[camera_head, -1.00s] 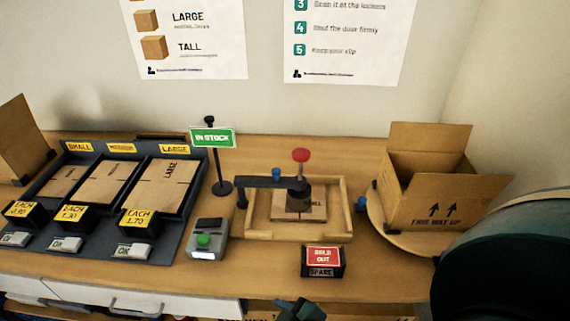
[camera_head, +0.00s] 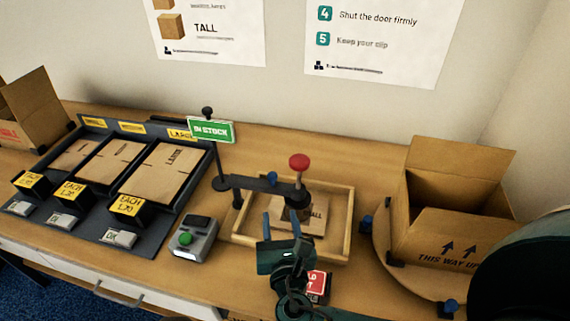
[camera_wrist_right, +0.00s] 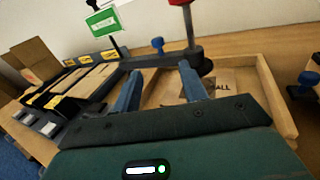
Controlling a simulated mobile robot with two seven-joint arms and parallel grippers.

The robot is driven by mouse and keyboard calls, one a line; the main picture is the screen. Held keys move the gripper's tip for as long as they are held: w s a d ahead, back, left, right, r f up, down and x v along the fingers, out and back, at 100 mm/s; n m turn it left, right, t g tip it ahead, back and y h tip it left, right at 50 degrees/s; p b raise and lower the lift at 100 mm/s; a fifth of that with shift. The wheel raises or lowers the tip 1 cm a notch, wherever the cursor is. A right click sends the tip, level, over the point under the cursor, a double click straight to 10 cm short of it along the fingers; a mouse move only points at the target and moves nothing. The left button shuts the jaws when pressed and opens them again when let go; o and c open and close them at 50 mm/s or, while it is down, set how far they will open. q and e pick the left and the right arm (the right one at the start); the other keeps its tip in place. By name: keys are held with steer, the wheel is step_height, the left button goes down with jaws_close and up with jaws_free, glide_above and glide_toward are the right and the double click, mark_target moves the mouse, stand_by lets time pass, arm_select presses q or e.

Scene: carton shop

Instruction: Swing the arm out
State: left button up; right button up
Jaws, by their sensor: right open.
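The dark swing arm (camera_head: 250,184) lies across the wooden tray (camera_head: 348,225), with a red knob (camera_head: 299,161) and a dark head at its right end. A flat carton marked "TALL" (camera_head: 317,219) lies in the tray, partly under the head. My right gripper (camera_head: 281,229) is open and empty, in front of the arm and over the tray's near side. In the right wrist view, its blue fingers (camera_wrist_right: 160,85) stand apart, with the swing arm (camera_wrist_right: 160,59) beyond them. I cannot tell whether they touch it. My left gripper is not in view.
A green "IN STOCK" sign (camera_head: 211,130) stands behind the arm's left end. A grey device with a green button (camera_head: 187,238) is left of the tray. A red sign block (camera_head: 317,284) is partly hidden by my gripper. An open carton (camera_head: 440,225) stands on a round turntable at right.

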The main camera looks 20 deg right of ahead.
mark_target(273, 179)
steer(key=shift+n, duration=0.5)
steer(key=x, duration=1.3)
steer(key=shift+w+r+p, duration=0.35)
steer(key=shift+w+p, duration=0.05)
steer(key=shift+c, duration=0.5)
jaws_close()
